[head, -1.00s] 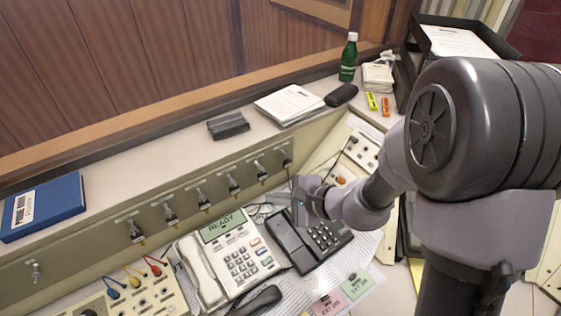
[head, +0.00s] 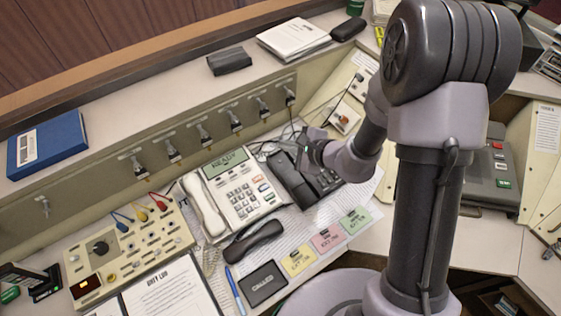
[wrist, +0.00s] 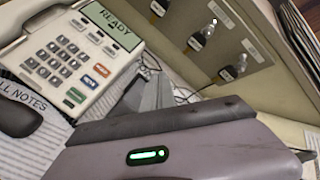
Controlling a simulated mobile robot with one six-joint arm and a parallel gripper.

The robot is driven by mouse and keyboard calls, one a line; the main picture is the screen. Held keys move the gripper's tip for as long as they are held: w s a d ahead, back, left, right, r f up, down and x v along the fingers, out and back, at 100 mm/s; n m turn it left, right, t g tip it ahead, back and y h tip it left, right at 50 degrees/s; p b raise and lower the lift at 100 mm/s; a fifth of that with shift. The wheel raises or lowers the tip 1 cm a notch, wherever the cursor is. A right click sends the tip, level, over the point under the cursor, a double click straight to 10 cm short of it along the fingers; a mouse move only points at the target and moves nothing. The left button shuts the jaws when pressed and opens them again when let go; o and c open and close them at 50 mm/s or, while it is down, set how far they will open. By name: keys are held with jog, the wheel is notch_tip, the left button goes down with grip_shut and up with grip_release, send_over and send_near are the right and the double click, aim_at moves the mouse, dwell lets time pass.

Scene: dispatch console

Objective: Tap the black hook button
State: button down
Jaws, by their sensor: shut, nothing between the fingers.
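The black desk telephone (head: 292,183) stands right of the white telephone, with its keypad side partly covered by my gripper and wrist. Its black handset (head: 253,242) lies off it on the papers in front. I cannot make out the hook button; the upper part of the black phone is partly hidden by my gripper. My gripper (head: 304,157) is shut and empty, over the back part of the black phone. I cannot tell whether it touches the phone. In the wrist view the gripper's body with a green light fills the bottom, and its grey fingers (wrist: 150,92) point up behind it.
The white telephone (head: 238,190) with a READY display is close on the left. A panel with a row of key switches (head: 205,132) rises behind. Coloured cards (head: 327,239) lie in front. A switch box (head: 130,250) is at the left.

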jog(key=b, duration=0.5)
send_near(277, 159)
jog(key=w+a, duration=0.1)
jog(key=w+a+f, duration=0.1)
jog(key=w+a, duration=0.1)
jog(key=shift+w+a+f, duration=0.2)
jog(key=shift+w+a, duration=0.15)
jog(key=shift+r, duration=0.1)
dwell(0.9)
jog(key=shift+w+f+b, duration=0.1)
jog(key=shift+f+b, duration=0.3)
jog(key=shift+f, duration=0.05)
jog(key=shift+f+b, duration=0.4)
jog(key=shift+b, duration=0.1)
dwell(0.6)
jog(key=shift+f+b, duration=0.25)
jog(key=shift+b, duration=0.05)
dwell(0.4)
jog(key=shift+r+p, duration=0.5)
jog(key=shift+r, duration=0.4)
